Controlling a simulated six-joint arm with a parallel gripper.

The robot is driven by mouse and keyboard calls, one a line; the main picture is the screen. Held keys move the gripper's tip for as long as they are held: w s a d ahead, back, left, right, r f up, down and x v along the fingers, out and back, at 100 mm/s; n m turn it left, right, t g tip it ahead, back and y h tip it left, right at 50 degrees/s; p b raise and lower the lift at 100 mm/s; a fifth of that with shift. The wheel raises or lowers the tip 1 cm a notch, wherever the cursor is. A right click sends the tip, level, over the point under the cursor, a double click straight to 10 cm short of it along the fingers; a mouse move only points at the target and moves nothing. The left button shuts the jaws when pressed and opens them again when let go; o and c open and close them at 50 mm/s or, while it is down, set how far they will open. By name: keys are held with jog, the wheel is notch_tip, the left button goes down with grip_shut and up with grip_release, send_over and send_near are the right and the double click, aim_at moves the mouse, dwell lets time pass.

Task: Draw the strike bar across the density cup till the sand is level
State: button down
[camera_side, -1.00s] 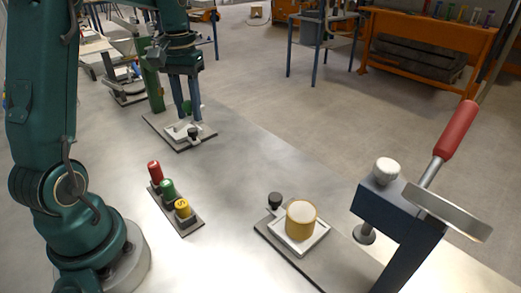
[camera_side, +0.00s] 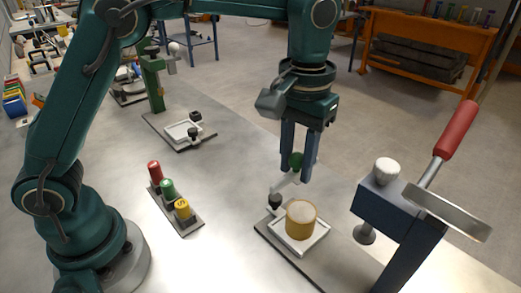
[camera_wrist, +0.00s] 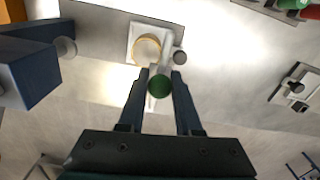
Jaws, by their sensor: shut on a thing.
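The density cup (camera_side: 301,223) is a tan cylinder with a pale top, upright in a white square tray. In the wrist view it shows from above as a tan ring (camera_wrist: 136,47). Whether its sand is heaped or level is too small to tell. My gripper (camera_side: 300,179) is shut on the green knob (camera_side: 296,160) of the strike bar, behind and above the cup. The strike bar (camera_side: 285,184) is a pale strip under the knob. In the wrist view my gripper (camera_wrist: 159,74) points at the cup, and the bar (camera_wrist: 166,45) lies along the ring's right edge. Contact cannot be told.
A dark press (camera_side: 400,215) with a red handle stands right of the cup. A black knob (camera_side: 275,201) sits at the tray's corner. Red, green and yellow pegs (camera_side: 167,188) stand in a block at left. A second tray (camera_side: 182,131) lies farther back. The bench between is clear.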

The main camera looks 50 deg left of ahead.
aim_at(312, 220)
dwell(0.3)
jog(key=shift+f, duration=3)
jog(key=shift+d, duration=0.4)
jog(key=shift+d, duration=0.35)
jog(key=shift+d, duration=0.4)
jog(key=shift+d, duration=0.35)
jog(key=shift+d, duration=0.35)
jog(key=shift+d, duration=0.35)
jog(key=shift+d, duration=0.2)
